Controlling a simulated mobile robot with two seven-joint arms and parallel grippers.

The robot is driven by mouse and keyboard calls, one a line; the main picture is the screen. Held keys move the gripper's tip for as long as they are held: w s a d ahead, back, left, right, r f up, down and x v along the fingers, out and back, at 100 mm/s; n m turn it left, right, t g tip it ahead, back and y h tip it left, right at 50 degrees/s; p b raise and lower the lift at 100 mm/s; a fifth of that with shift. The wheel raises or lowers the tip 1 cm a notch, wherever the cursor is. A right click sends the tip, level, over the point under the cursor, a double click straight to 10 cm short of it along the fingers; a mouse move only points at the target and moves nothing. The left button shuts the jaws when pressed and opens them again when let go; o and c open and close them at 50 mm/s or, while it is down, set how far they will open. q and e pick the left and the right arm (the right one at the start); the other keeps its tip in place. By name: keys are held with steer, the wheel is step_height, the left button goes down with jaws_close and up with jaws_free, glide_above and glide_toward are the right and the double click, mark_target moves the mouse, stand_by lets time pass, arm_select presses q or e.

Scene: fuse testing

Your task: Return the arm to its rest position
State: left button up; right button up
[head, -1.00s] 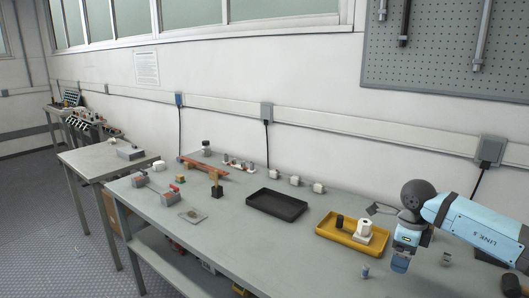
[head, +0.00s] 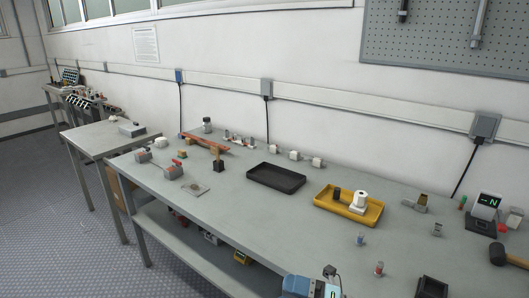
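No gripper fingertips are visible. The space above the right part of the table is clear of the arm.
The grey table (head: 235,205) bears a black tray (head: 277,186) and a yellow tray (head: 320,203) holding a white and a black cylinder. Small fuse-like parts (head: 379,268), a display device (head: 486,209) and a black-headed tool (head: 498,254) are at right. A side table (head: 98,143) stands left.

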steer(key=s+d+f+m+t+h, duration=0.3)
steer(key=s+d+f+m+h, duration=0.55)
steer(key=m, duration=0.75)
steer(key=s+d+f+m+t+h, duration=0.3)
steer(key=s+d+f+m+h, duration=0.2)
steer(key=s+f+m+h, duration=0.8)
arm_select(q)
step_height(320, 180, up, 16)
steer(key=s+a+p, duration=0.1)
steer(key=p, duration=1.9)
steer(key=shift+a+f+p, duration=0.15)
steer(key=shift+a+p, duration=0.15)
steer(key=shift+a, duration=0.05)
arm_select(e)
steer(key=w+r+m+y, duration=0.1)
steer(key=w+r+y, duration=0.1)
steer(key=r, duration=0.6)
steer(key=w+d+r+m+y, duration=0.1)
steer(key=w+r+y, duration=0.1)
steer(key=r, duration=0.7)
steer(key=shift+m+y, duration=0.3)
steer(key=shift+y, duration=0.35)
steer(key=shift+r, duration=0.1)
